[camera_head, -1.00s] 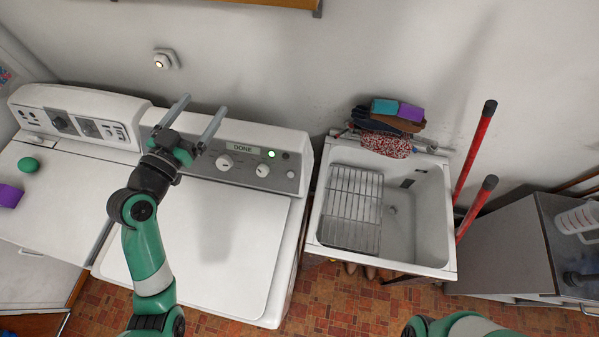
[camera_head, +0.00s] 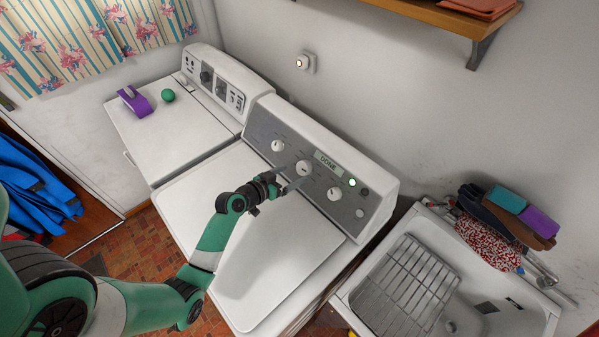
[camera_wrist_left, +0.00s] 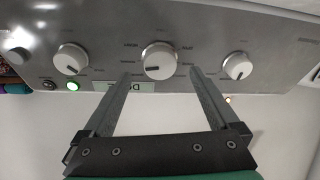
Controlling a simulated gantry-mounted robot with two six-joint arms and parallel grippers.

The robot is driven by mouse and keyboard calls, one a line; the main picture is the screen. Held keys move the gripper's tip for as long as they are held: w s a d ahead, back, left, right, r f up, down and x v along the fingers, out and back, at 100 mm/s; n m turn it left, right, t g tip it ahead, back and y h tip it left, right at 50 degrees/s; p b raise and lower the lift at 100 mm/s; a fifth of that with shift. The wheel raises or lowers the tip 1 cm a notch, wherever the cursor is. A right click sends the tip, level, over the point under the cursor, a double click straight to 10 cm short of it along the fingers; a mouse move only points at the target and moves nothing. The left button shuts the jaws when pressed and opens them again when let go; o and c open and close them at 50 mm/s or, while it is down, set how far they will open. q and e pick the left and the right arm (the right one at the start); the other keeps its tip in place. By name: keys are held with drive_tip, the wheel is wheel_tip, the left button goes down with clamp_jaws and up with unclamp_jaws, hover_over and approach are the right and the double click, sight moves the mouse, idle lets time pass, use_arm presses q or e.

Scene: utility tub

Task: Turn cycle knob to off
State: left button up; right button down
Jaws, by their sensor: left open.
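The washer's control panel (camera_head: 318,178) carries three white knobs: a left knob (camera_head: 277,146), a larger middle knob (camera_head: 303,167) and a right knob (camera_head: 334,194). I cannot read which is labelled cycle. My left gripper (camera_head: 293,175) is open and empty, its fingers pointing at the middle knob. In the left wrist view, the middle knob (camera_wrist_left: 159,61) sits just beyond and between the fingertips (camera_wrist_left: 160,74), apparently untouched. Its dark pointer mark shows, but the small lettering around it is unreadable. My right gripper is out of view.
A lit green button (camera_head: 351,182) and a DONE display (camera_head: 327,162) are on the panel. A second white machine (camera_head: 165,135) with a green ball (camera_head: 168,95) stands left. A utility tub (camera_head: 535,322) with a wire rack (camera_head: 405,290) is right. The washer lid (camera_head: 260,250) is clear.

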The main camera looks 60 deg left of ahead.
sight(301, 170)
use_arm(q)
drive_tip(key=x, duration=0.4)
drive_tip(key=shift+w+a+f+b, duration=0.1)
drive_tip(key=shift+w+f+b, duration=0.05)
drive_tip(key=shift+w+b, duration=0.25)
drive_tip(key=c, duration=1.4)
drive_tip(key=shift+o, duration=0.2)
